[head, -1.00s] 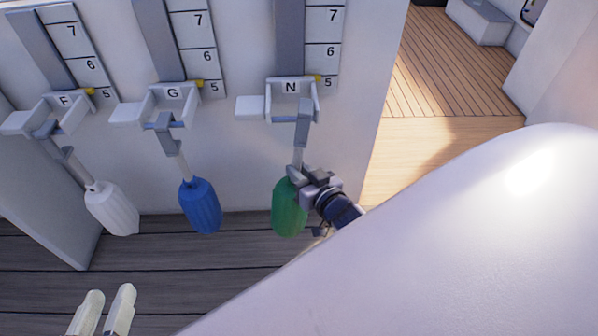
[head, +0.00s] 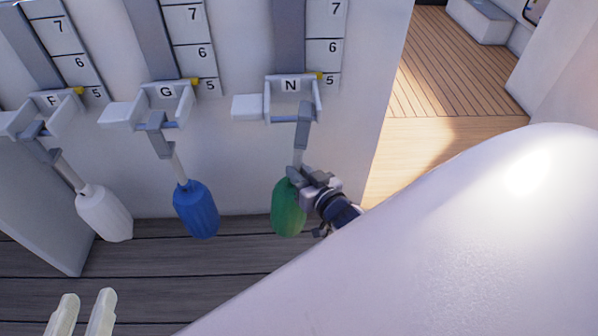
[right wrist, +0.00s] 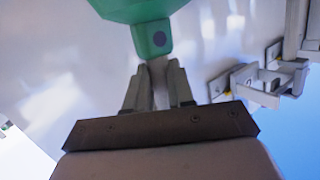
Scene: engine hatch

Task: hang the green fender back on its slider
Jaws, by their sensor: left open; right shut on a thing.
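The green fender (head: 288,208) hangs upright below the slider marked N (head: 291,86). Its grey hook (head: 303,126) overlaps the slider's bracket at the front; I cannot tell whether it is seated. My right gripper (head: 297,176) is shut on the fender's strap, just above the green body. In the right wrist view, the green fender (right wrist: 152,36) is at the top, upside down, and my right gripper (right wrist: 159,88) pinches the pale strap beside its green eye. My left gripper (head: 82,312) is open and empty at the bottom left, away from the fenders.
A blue fender (head: 196,210) hangs from the slider marked G (head: 166,92). A white fender (head: 104,213) hangs from the slider marked F (head: 52,100). Numbered scales run up the white wall (head: 235,160). Dark floor planks (head: 150,288) lie below, with open wooden floor at the right.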

